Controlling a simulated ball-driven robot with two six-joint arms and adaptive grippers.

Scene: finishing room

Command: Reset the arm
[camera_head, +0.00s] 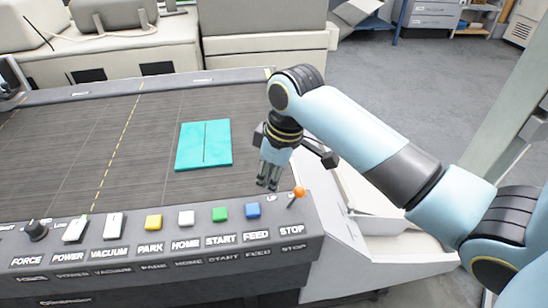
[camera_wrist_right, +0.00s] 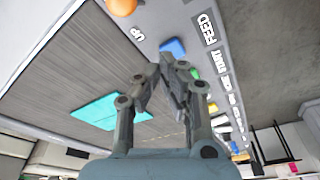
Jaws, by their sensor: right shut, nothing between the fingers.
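My right arm comes in from the right in the head view. Its gripper (camera_head: 268,183) points down over the right end of the control panel (camera_head: 150,262), close to the panel's back edge. The fingers are together and hold nothing. In the wrist view the gripper (camera_wrist_right: 168,68) is also shut and empty, with the panel beyond it. An orange-knobbed lever (camera_head: 298,192) stands just to the right of the fingertips, apart from them; its knob also shows at the top of the wrist view (camera_wrist_right: 122,7). My left gripper is not in view.
The panel has blue (camera_head: 253,210), green (camera_head: 220,214), white (camera_head: 186,218) and yellow (camera_head: 153,222) buttons, two white switches and a black knob (camera_head: 36,230). A teal sheet (camera_head: 190,150) lies on the dark slatted bed (camera_head: 100,140). Grey floor (camera_head: 430,75) is open behind.

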